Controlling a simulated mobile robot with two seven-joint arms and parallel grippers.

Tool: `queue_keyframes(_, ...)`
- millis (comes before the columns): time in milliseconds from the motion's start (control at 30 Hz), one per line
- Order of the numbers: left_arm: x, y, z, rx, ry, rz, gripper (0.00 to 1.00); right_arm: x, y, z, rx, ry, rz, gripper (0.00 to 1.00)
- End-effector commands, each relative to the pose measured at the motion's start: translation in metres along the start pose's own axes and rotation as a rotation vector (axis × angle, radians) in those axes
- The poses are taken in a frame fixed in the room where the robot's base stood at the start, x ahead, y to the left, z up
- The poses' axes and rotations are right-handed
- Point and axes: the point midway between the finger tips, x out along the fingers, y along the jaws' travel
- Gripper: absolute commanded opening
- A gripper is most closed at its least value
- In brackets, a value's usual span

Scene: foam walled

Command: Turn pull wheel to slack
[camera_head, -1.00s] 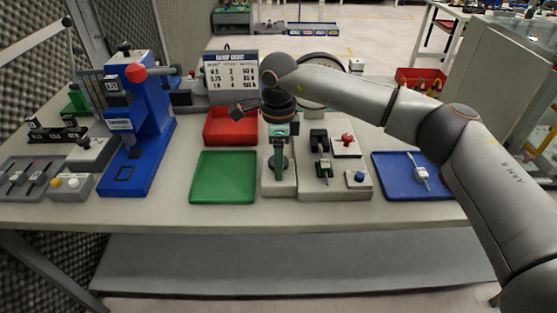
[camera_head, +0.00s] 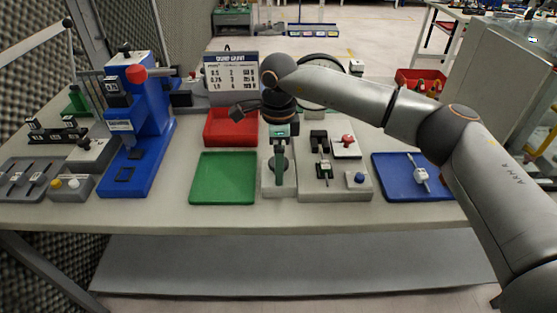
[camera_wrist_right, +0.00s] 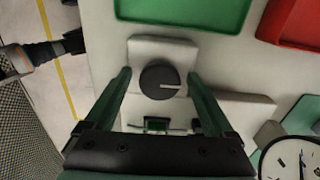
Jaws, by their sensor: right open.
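The pull wheel (camera_wrist_right: 158,82) is a round dark knob with a white pointer line, on a pale grey block (camera_wrist_right: 150,48). In the right wrist view the line points right. My right gripper (camera_wrist_right: 157,76) is open, one green finger on each side of the wheel; contact cannot be told. In the head view the right gripper (camera_head: 279,180) hangs over the block and partly hides the wheel. A grey arm part with an orange band and dark end (camera_wrist_right: 70,42), possibly my left arm, shows at the left of the wrist view.
A green tray (camera_head: 223,178) lies left of the block and a red bin (camera_head: 230,127) behind it. A grey panel (camera_head: 335,190) with switches and a red knob (camera_head: 347,139) stands close right. A dial gauge (camera_wrist_right: 288,160) is nearby. A blue tray (camera_head: 400,185) is farther right.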

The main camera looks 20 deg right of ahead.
Motion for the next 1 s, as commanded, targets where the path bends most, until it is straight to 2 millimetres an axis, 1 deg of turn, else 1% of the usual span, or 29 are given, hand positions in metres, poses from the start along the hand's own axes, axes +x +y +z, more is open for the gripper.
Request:
queue_keyframes(67,0.000,0.000,0.001,0.000,-0.002,0.000,0.89,-0.004,0.000,0.000,0.000,0.000,0.000,0.89)
queue_keyframes(167,-0.001,0.000,0.003,-0.001,-0.005,0.000,0.89,-0.015,-0.001,0.001,0.000,-0.002,-0.002,0.89)
queue_keyframes(267,0.000,0.000,0.004,-0.001,-0.006,0.001,0.89,-0.034,-0.001,0.001,0.000,-0.002,-0.004,0.89)
queue_keyframes(500,0.000,0.001,0.004,-0.001,-0.007,0.001,0.89,-0.087,-0.001,0.001,0.001,-0.002,-0.004,0.89)
queue_keyframes(633,-0.001,0.001,0.003,-0.001,-0.006,0.001,0.89,-0.108,0.000,0.001,0.001,-0.002,-0.003,0.89)
queue_keyframes(700,-0.001,0.001,0.002,-0.001,-0.006,0.001,0.89,-0.117,0.000,0.001,0.000,-0.001,-0.002,0.89)
queue_keyframes(800,-0.001,0.000,0.002,0.000,-0.004,0.001,0.89,-0.123,0.000,0.000,0.000,-0.001,-0.001,0.89)
queue_keyframes(1000,0.000,0.000,-0.001,0.001,0.002,0.000,0.89,-0.126,0.000,0.000,0.000,-0.001,0.000,0.89)
